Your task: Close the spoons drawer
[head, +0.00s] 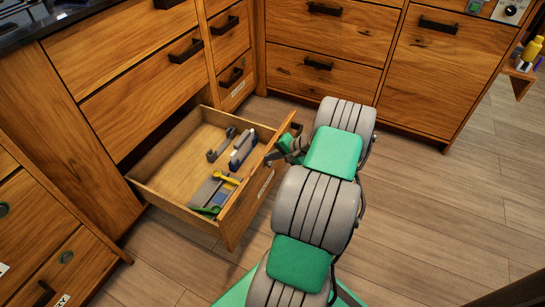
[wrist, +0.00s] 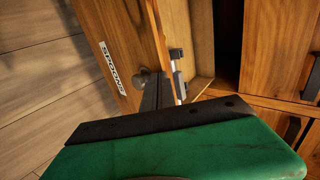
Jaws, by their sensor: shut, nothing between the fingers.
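The spoons drawer (head: 163,192) is pulled well out of the lower cabinet in the head view. Its wooden front faces right, and the wrist view shows the front (wrist: 118,35) with a white SPOONS label (wrist: 111,68). Inside lie grey, yellow, green and blue utensils (head: 225,180). My gripper (head: 288,146) is shut and empty at the drawer front's far end, close to its top edge. In the wrist view its dark fingers (wrist: 153,92) overlap the front; I cannot tell whether they touch it. My arm hides part of the floor.
Closed wooden drawers with dark handles stand above the open drawer (head: 140,85) and along the back (head: 320,40). Another cabinet (head: 45,230) stands at the lower left. The wood floor (head: 430,200) to the right is clear.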

